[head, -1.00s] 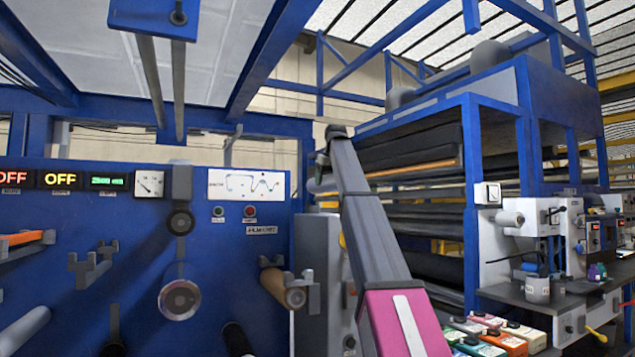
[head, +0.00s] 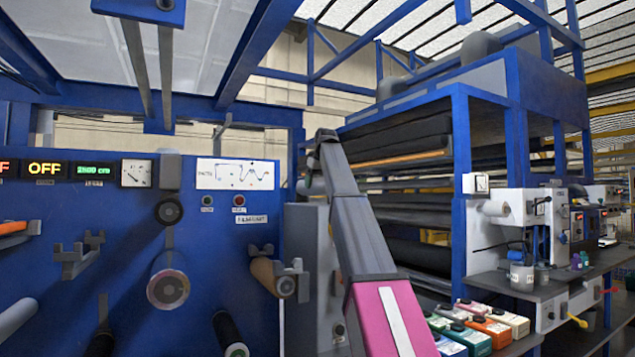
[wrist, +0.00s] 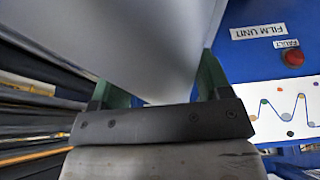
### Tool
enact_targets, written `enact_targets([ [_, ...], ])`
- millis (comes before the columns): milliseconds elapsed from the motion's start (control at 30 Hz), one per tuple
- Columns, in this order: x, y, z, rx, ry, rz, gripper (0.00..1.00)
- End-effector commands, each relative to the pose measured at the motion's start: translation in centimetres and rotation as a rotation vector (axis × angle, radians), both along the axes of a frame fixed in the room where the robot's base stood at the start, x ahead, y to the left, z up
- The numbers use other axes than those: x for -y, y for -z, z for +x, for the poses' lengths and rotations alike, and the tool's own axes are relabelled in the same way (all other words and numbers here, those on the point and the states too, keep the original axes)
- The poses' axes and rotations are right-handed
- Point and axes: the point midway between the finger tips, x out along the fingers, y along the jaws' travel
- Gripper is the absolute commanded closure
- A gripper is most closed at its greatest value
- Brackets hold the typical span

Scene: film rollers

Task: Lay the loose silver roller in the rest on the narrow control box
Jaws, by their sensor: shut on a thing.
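My gripper (wrist: 160,88) has green fingers on both sides of a smooth grey body, which appears to be the silver roller (wrist: 150,40). The roller fills the upper middle of the wrist view and runs out of its top edge. A narrow grey box (head: 306,240) stands just right of the blue panel, below the arm's far end, and looks like the control box. My arm partly covers it, and I cannot make out its rest.
The blue film panel (head: 125,250) at left carries several jutting rollers, empty brackets (head: 78,258) and a brown roller (head: 265,275). A blue frame with dark rolls (head: 400,150) stands behind. At right is a bench with white machines (head: 500,230) and coloured boxes (head: 487,330).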

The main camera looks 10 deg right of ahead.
Motion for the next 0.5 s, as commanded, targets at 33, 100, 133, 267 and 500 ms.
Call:
enact_targets([
  [33,0.00,-0.07,0.03,0.001,0.000,0.000,0.72],
  [100,0.00,-0.07,0.04,0.001,0.000,0.000,0.72],
  [133,0.00,-0.07,0.04,0.001,0.000,0.000,0.72],
  [267,0.00,-0.06,0.03,0.001,0.000,0.000,0.72],
  [500,0.01,0.33,-0.03,0.001,0.000,0.000,0.72],
])
